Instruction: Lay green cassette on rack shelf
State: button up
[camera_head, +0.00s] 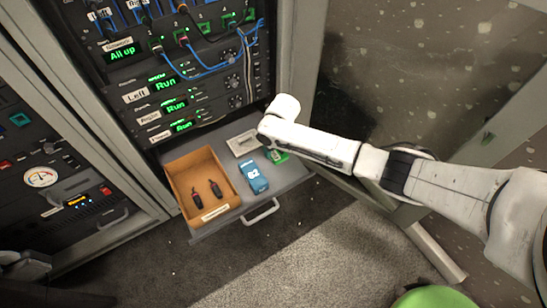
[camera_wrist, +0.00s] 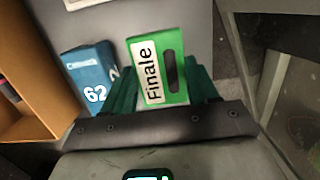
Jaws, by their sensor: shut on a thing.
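The green cassette (camera_wrist: 172,72) has a white label reading "Finale" and a dark slot. My gripper (camera_wrist: 163,88) is shut on it, with one dark green finger on each side. In the head view a part of the green cassette (camera_head: 279,156) shows below my white arm, at the right part of the pulled-out rack shelf (camera_head: 285,182). The arm hides most of my gripper there. I cannot tell whether the cassette touches the shelf.
A blue cassette marked 62 (camera_head: 253,178) lies just left of the green one. A light grey labelled item (camera_head: 243,143) lies behind it. An open tan box (camera_head: 178,172) with two dark plugs stands at the shelf's left. The rack frame (camera_head: 292,60) rises behind.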

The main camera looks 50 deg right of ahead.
aim_at(274, 153)
jog(key=shift+w+d+f+b, duration=0.25)
jog(key=shift+w+f+b, duration=0.15)
jog(key=shift+f, duration=0.2)
jog(key=shift+w+d+f+b, duration=0.2)
jog(key=shift+w+f+b, duration=0.05)
jog(key=shift+w+f, duration=0.3)
jog(key=shift+f+b, duration=0.65)
jog(key=shift+f, duration=0.8)
